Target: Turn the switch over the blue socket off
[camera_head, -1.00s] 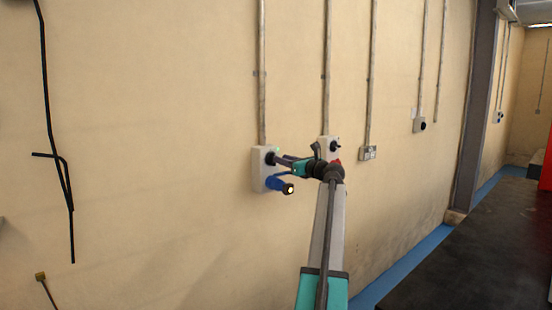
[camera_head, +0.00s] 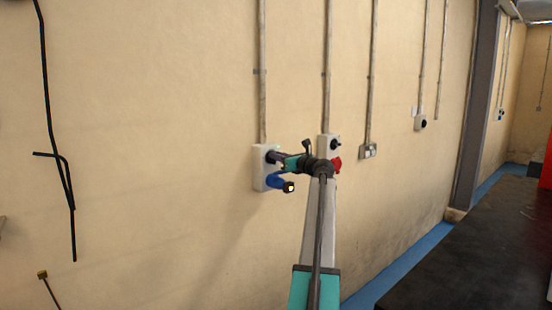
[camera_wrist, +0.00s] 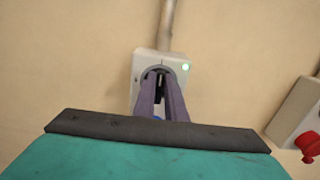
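The switch box (camera_head: 260,172) is a light grey box on the wall, with the blue socket (camera_head: 275,182) at its lower part. The box also shows in the wrist view (camera_wrist: 138,72), with a green light lit at its upper right. The dark switch knob (camera_wrist: 160,75) sits at the box's upper middle, partly hidden by my fingers. My gripper (camera_wrist: 160,88) is at the box, one finger on each side of the knob, with a gap between them; I cannot tell whether they touch it. In the head view my gripper (camera_head: 280,159) reaches the switch from the right. The blue socket is mostly hidden in the wrist view.
A second box (camera_head: 328,143) with a red socket (camera_head: 336,164) is on the wall to the right, close to my wrist. A small wall socket (camera_head: 368,151) is farther right. A dark tabletop (camera_head: 470,260) fills the lower right.

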